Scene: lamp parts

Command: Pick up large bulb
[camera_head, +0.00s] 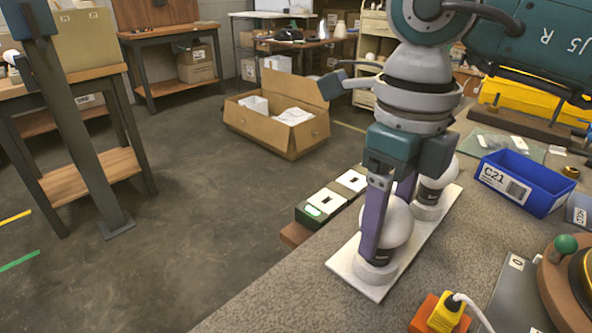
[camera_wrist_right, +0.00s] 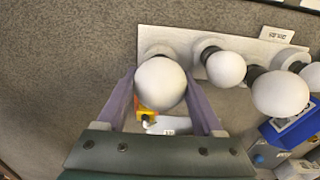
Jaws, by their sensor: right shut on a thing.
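A large round white bulb (camera_head: 399,226) stands upright at the near end of a white board (camera_head: 358,284), its base at the pale holder there. My right gripper (camera_head: 383,232) reaches down from above, its purple fingers shut on this bulb. In the right wrist view the bulb (camera_wrist_right: 160,83) sits between the two fingers. Its base is hidden there beneath the globe. A second bulb (camera_head: 432,188) stands farther back on the board, partly behind the gripper. In the right wrist view several other white bulbs (camera_wrist_right: 226,69) stand along the board.
A blue bin (camera_head: 522,183) labelled C21 stands right of the board. An orange block with a yellow plug (camera_head: 444,312) and a round wooden base (camera_head: 566,285) are at the near right. A switch box (camera_head: 322,205) sits at the table's left edge. Bare tabletop lies in front.

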